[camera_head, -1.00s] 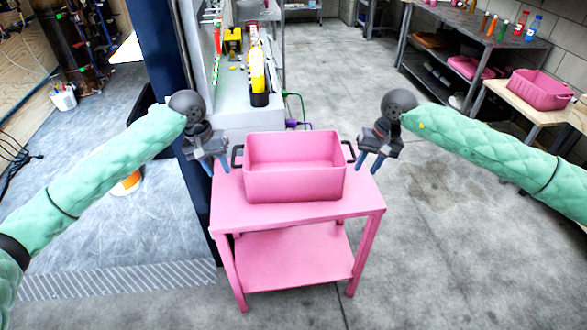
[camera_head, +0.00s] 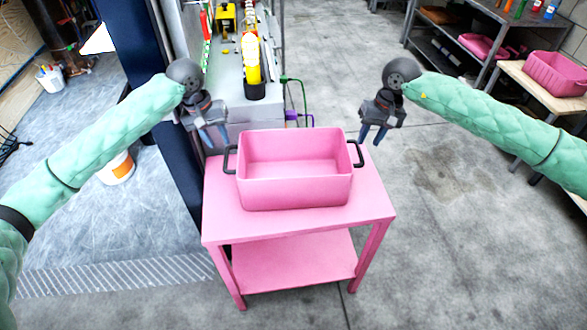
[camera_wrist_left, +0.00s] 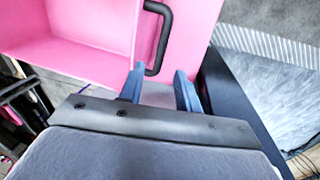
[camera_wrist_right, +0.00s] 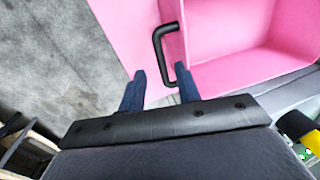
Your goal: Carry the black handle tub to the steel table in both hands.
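The pink tub (camera_head: 295,190) with black handles stands upright on a pink cart (camera_head: 300,228). Its left handle (camera_head: 229,159) shows in the left wrist view (camera_wrist_left: 158,35), its right handle (camera_head: 357,152) in the right wrist view (camera_wrist_right: 165,50). My left gripper (camera_head: 212,138) is open and empty, just beyond the left handle; in its wrist view the fingers (camera_wrist_left: 160,88) are apart near the handle's end. My right gripper (camera_head: 374,136) is open and empty near the right handle, with its fingers (camera_wrist_right: 160,88) apart. I cannot tell whether either touches a handle.
A grey bench (camera_head: 236,108) with a yellow bottle (camera_head: 252,62) stands behind the cart. A dark blue post (camera_head: 160,120) is close on the left. A steel shelf table (camera_head: 490,45) and another pink tub (camera_head: 558,74) are at the back right. The floor (camera_head: 450,220) to the right is clear.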

